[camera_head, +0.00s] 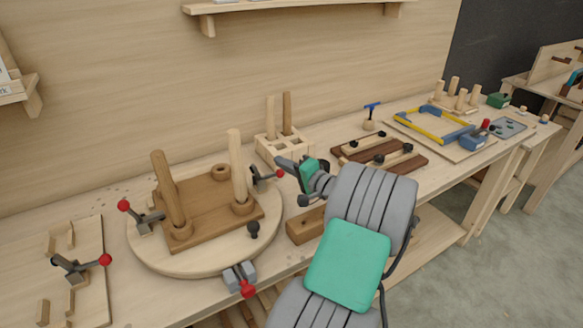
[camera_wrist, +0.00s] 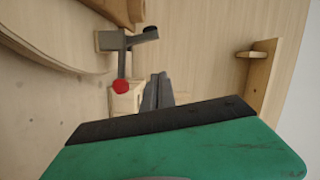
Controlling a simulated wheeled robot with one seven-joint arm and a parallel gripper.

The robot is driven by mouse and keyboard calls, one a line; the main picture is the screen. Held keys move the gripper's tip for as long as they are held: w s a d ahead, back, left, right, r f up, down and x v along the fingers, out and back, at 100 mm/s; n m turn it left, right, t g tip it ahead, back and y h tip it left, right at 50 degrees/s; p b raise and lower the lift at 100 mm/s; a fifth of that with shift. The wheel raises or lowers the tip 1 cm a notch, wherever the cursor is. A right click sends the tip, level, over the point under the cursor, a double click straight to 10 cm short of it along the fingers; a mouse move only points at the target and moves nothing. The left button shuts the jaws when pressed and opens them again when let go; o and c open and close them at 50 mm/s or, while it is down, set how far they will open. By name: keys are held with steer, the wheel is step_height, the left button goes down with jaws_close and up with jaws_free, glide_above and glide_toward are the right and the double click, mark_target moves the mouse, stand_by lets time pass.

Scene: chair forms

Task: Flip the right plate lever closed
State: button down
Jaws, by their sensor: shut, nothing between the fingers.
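The right plate lever (camera_head: 262,178) is a grey toggle clamp with a red ball on its handle, at the right edge of the round wooden plate (camera_head: 150,252). Its red ball (camera_head: 280,174) points right in the head view. In the wrist view the lever (camera_wrist: 122,55) shows its red ball (camera_wrist: 121,87) at one end and a dark tip at the other. My gripper (camera_head: 279,161) is shut and empty, just above and beside the red ball. In the wrist view the gripper's fingers (camera_wrist: 156,92) are close to the right of the ball; contact cannot be told.
A brown board (camera_head: 205,208) with upright wooden pegs lies on the round plate. Other red-knobbed clamps stand at the plate's left (camera_head: 146,222) and front (camera_head: 240,277). A slotted wooden block (camera_head: 268,146) with pegs stands behind my gripper. A brown wooden block (camera_head: 305,226) lies below it.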

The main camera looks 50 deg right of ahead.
steer(key=w+a, duration=0.1)
steer(key=w+a+f+p, duration=0.1)
steer(key=w+a, duration=0.1)
steer(key=shift+w+a, duration=0.1)
steer(key=shift+w, duration=0.1)
steer(key=shift+w+a+f, duration=0.1)
steer(key=shift+a+f, duration=0.05)
